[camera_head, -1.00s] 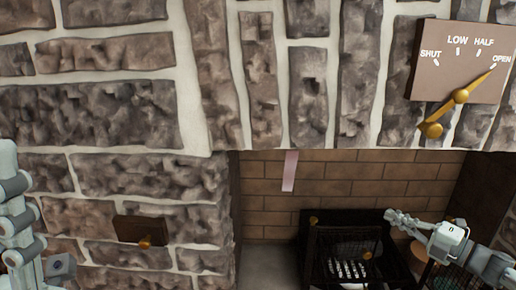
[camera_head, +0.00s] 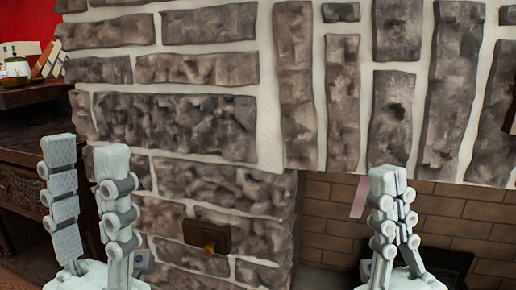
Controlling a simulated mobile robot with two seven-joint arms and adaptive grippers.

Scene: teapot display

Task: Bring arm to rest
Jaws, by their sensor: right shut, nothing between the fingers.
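My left gripper (camera_head: 88,165) stands upright at the lower left, in front of the stone wall and the dark cabinet. Its two fingers are spread wide apart with nothing between them. My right gripper (camera_head: 389,185) stands upright at the lower right, in front of the fireplace opening. Its fingertips are together and it holds nothing. Both grippers point up. The arms behind them are mostly out of view below the picture.
A stone wall (camera_head: 180,122) fills the middle. A small wooden plate with a brass knob (camera_head: 208,238) is set in it. A dark wooden cabinet (camera_head: 32,135) stands at left, with books (camera_head: 47,60) and a small pot (camera_head: 17,68) above. The brick fireplace (camera_head: 445,215) opens at lower right.

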